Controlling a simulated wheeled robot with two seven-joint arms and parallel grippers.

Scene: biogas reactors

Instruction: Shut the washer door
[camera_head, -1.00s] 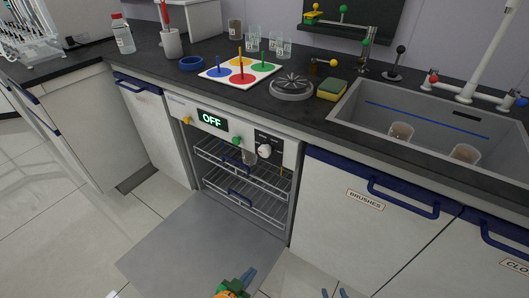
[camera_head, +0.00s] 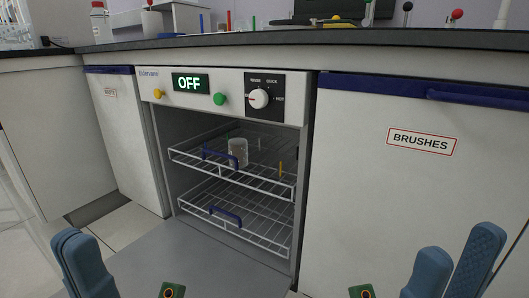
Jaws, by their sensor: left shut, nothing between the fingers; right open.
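The washer (camera_head: 222,98) stands under the counter with its front open, and its display reads OFF. Its door (camera_head: 195,258) is a flat grey panel folded down in front of the opening, and its near part runs out of the picture. My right gripper (camera_head: 462,245) is open and empty at the bottom right, in front of the BRUSHES cupboard. Neither gripper visibly touches the door.
Two wire racks with blue handles, an upper rack (camera_head: 265,181) and a lower rack (camera_head: 262,230), sit inside the washer. A beaker (camera_head: 238,153) stands on the upper one. The BRUSHES cupboard (camera_head: 350,200) is right; a white cupboard (camera_head: 125,140) is left. The counter edge (camera_head: 300,40) runs above.

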